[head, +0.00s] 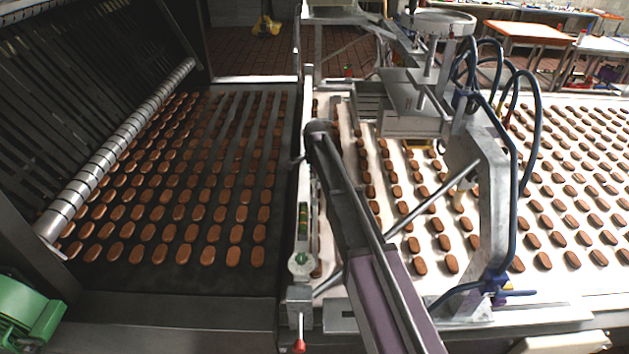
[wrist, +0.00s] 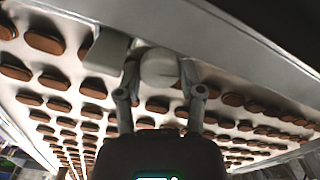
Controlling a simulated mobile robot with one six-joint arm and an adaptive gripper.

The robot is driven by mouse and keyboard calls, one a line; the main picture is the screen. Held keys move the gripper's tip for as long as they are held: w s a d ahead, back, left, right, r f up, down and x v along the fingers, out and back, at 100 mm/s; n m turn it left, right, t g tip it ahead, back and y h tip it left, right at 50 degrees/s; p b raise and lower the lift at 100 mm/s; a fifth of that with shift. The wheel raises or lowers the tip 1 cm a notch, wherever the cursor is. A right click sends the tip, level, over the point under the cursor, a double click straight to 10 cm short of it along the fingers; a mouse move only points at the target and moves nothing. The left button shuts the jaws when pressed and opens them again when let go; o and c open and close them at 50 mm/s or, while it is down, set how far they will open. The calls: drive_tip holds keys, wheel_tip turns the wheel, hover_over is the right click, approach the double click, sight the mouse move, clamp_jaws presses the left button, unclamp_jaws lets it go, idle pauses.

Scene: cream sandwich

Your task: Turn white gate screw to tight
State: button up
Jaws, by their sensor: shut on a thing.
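The white gate screw (wrist: 160,66) shows in the wrist view as a pale rounded knob at upper middle, beside a pale grey block (wrist: 106,48). My gripper (wrist: 160,75) has one finger on each side of the knob and is shut on it.
Brown biscuits lie in rows on a dark belt (head: 150,270) at left and a white belt (head: 560,285) at right. A metal machine frame (head: 493,200) with blue hoses (head: 535,120) stands close right of my arm. A green motor (head: 28,312) sits at lower left.

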drive_tip(key=shift+s, duration=0.1)
drive_tip(key=o, duration=1.2)
drive_tip(key=shift+c, duration=0.2)
drive_tip(key=shift+n, duration=0.3)
